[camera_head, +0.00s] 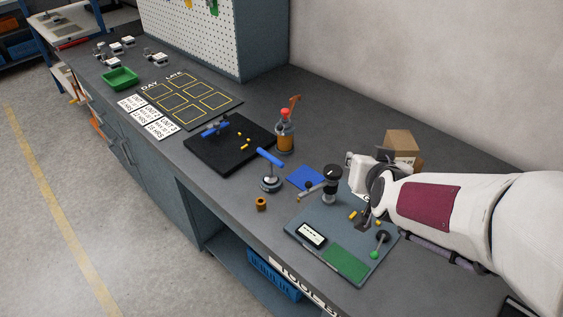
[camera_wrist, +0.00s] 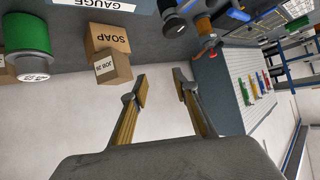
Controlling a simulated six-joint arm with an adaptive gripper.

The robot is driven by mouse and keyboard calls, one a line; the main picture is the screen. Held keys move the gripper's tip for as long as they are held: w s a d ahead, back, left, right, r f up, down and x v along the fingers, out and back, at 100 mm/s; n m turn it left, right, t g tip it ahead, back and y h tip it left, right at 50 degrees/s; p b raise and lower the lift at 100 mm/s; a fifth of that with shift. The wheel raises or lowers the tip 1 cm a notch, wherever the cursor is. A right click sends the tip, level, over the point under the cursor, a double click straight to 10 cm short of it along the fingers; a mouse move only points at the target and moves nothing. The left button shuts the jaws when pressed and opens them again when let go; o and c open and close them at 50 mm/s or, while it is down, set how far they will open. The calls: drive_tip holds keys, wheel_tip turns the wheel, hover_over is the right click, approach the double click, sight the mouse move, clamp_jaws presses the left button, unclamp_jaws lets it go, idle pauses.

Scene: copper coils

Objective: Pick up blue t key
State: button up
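A blue T-shaped handle (camera_head: 270,157) stands tilted on a round metal base (camera_head: 270,184) near the middle of the bench in the head view. A second blue item (camera_head: 215,128) lies on the black mat (camera_head: 205,157) further left; its shape is too small to be sure of. My gripper (camera_wrist: 163,88) is open in the wrist view, with nothing between its fingers. In the head view my arm comes in from the right, and its end is by the grey board, well right of both blue items.
A bottle with a red top (camera_head: 285,131) stands behind the blue handle. A copper-coloured ring (camera_head: 261,204), a flat blue square (camera_head: 306,177) and a black-topped post (camera_head: 331,184) are nearby. The grey board (camera_head: 310,215) carries small parts. A cardboard box (camera_wrist: 107,40) stands at the back.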

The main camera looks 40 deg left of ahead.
drive_tip(key=s+a+f+n+y, duration=0.1)
drive_tip(key=s+a+f, duration=0.15)
drive_tip(key=a, duration=0.45)
drive_tip(key=s+a+f+y, duration=0.1)
drive_tip(key=s+a+f, duration=0.1)
drive_tip(key=a+f, duration=0.3)
drive_tip(key=n+y, duration=0.1)
drive_tip(key=n, duration=0.1)
approach(270, 168)
drive_tip(key=a, duration=0.1)
drive_tip(key=a+f, duration=0.1)
drive_tip(key=a, duration=0.1)
drive_tip(key=shift+s+a+f+t, duration=0.1)
drive_tip(key=shift+s+a+t, duration=0.05)
drive_tip(key=shift+a+t, duration=0.2)
drive_tip(key=shift+w+d+f+m+t, duration=0.1)
drive_tip(key=shift+w+d+m+t, duration=0.4)
drive_tip(key=shift+w+d, duration=0.3)
drive_tip(key=shift+a, duration=0.1)
drive_tip(key=shift+w+a, duration=0.1)
drive_tip(key=shift+w, duration=0.05)
drive_tip(key=shift+x, duration=1.15)
drive_tip(key=shift+a+f, duration=0.1)
drive_tip(key=shift+f, duration=0.05)
drive_tip(key=shift+x, duration=2.5)
